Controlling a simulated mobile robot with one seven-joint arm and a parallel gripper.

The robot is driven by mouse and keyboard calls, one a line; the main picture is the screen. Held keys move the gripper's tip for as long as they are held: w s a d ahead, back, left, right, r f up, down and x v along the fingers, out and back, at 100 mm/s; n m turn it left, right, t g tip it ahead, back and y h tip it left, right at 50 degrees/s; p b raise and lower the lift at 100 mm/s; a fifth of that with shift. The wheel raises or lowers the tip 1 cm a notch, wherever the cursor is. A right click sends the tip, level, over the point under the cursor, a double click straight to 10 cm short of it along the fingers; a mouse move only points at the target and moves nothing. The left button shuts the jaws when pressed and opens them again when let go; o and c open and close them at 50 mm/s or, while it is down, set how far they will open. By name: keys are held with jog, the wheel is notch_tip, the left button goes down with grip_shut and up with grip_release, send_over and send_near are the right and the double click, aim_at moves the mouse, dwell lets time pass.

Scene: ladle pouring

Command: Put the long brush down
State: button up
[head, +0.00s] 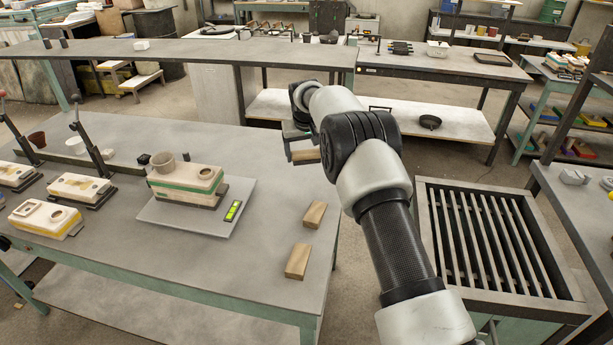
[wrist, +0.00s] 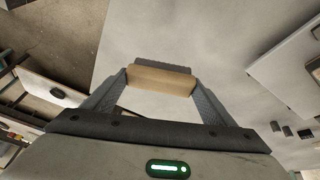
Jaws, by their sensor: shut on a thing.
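My gripper (head: 300,146) is shut on a tan wooden piece (head: 307,155), which I take to be the long brush. In the wrist view, the brush (wrist: 160,79) is clamped crosswise between the two fingertips, with a dark strip along its far side that may be bristles. Its full length cannot be told. The gripper holds it over the far right part of the grey workbench (head: 260,150); the wrist view shows the bare grey top behind it. The gap to the top is hard to judge. My arm hides part of the bench's right edge.
Two wooden blocks (head: 315,214) (head: 297,261) lie near the bench's right edge. A mould with a cup (head: 186,183) and a green level (head: 233,211) sit on a grey plate (head: 160,213). Several moulds stand left. A slatted grate (head: 490,240) is right. The bench's far right is bare.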

notch_tip(320, 180, down, 7)
jog(key=shift+f, duration=0.1)
dwell(0.3)
jog(key=shift+f, duration=0.15)
jog(key=o, duration=1.4)
